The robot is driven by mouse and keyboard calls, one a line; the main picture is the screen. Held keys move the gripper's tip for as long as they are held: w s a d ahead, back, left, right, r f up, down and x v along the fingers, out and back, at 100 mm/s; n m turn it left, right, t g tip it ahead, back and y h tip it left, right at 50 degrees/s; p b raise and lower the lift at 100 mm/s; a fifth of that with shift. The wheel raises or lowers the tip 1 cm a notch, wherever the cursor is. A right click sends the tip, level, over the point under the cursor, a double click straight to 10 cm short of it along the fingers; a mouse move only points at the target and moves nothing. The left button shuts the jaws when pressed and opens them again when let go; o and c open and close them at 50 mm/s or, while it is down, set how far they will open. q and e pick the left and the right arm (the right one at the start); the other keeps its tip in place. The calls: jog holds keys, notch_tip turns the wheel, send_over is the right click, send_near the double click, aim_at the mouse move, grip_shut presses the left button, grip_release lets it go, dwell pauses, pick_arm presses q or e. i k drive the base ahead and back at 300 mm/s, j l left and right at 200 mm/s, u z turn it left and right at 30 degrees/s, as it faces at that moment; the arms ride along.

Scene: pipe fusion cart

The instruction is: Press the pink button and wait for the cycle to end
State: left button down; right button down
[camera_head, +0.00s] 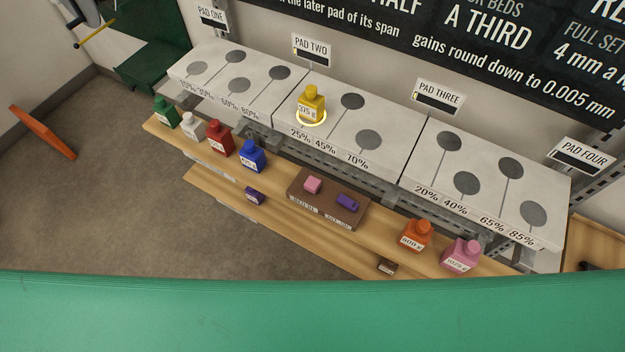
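A small pink button (312,185) sits on the left part of a brown box (327,206) on the wooden shelf. A purple piece (347,203) is on the same box to its right; the labels on the box front are too small to read surely. I cannot tell whether the pink button is pressed down. A yellow bottle-shaped weight (311,101) stands on pad two (293,121), with a glowing yellow ring at its base. Neither of my grippers is in view.
Green (166,113), white (190,125), red (220,139) and blue (252,156) weights stand left of the box; orange (416,235) and pink (462,254) weights stand right. A small purple block (254,196) lies on the lower shelf. Pads one, three and four carry no weights.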

aim_at(311, 185)
jog(key=j+z, duration=0.2)
jog(key=j, duration=0.65)
jog(key=j+z, duration=0.15)
jog(key=j, duration=0.75)
jog(key=j+z, duration=0.2)
jog(key=j, duration=0.65)
jog(key=k, duration=0.05)
